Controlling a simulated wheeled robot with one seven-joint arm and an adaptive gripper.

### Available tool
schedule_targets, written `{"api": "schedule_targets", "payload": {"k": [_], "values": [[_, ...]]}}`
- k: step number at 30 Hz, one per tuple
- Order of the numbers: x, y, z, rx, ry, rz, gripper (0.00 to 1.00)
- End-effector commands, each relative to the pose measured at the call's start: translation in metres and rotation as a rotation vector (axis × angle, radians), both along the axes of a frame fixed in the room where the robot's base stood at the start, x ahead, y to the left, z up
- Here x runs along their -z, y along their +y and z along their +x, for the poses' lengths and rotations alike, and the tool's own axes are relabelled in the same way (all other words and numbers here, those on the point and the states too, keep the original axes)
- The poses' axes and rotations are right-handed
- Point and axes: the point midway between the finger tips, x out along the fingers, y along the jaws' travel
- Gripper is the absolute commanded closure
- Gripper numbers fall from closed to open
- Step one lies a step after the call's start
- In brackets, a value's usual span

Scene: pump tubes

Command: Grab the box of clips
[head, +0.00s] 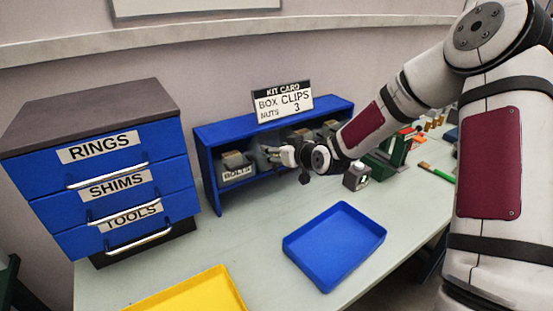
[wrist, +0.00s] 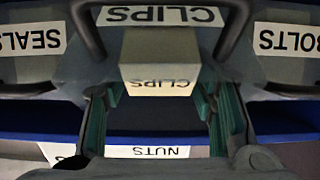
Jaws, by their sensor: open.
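The box of clips (wrist: 158,62) is a small pale box with a CLIPS label, near the middle of the wrist view. My gripper (wrist: 158,98) is open, with a teal-padded finger to each side of the box's near end. I cannot tell how deep the box sits between the fingers; it does not look clamped. A larger CLIPS label (wrist: 160,15) shows at the top. In the head view my gripper (head: 272,153) reaches into the front of the blue shelf unit (head: 209,172), and the clips box cannot be made out there.
A bolts bin (head: 237,172) stands left of my gripper in the shelf. SEALS (wrist: 32,38), BOLTS (wrist: 287,40) and NUTS (wrist: 148,152) labels surround the box in the wrist view. A blue tray (head: 335,283) and a yellow tray (head: 190,298) lie on the table, left of them a drawer cabinet (head: 90,125).

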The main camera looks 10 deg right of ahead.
Motion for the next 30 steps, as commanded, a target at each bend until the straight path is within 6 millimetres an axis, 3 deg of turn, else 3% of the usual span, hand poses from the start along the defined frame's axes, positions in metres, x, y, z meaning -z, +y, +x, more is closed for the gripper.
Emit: {"api": "schedule_targets", "payload": {"k": [4, 10, 20, 29, 30], "values": [[0.0, 0.0, 0.0, 0.0, 0.0, 0.0, 0.48], [0.0, 0.0, 0.0, 0.0, 0.0, 0.0, 0.88], [-0.002, 0.0, 0.0, 0.001, -0.001, 0.0, 0.89], [-0.032, -0.001, 0.0, 0.002, -0.004, -0.003, 0.89], [-0.027, -0.001, -0.001, 0.002, -0.016, 0.007, 0.89]]}}
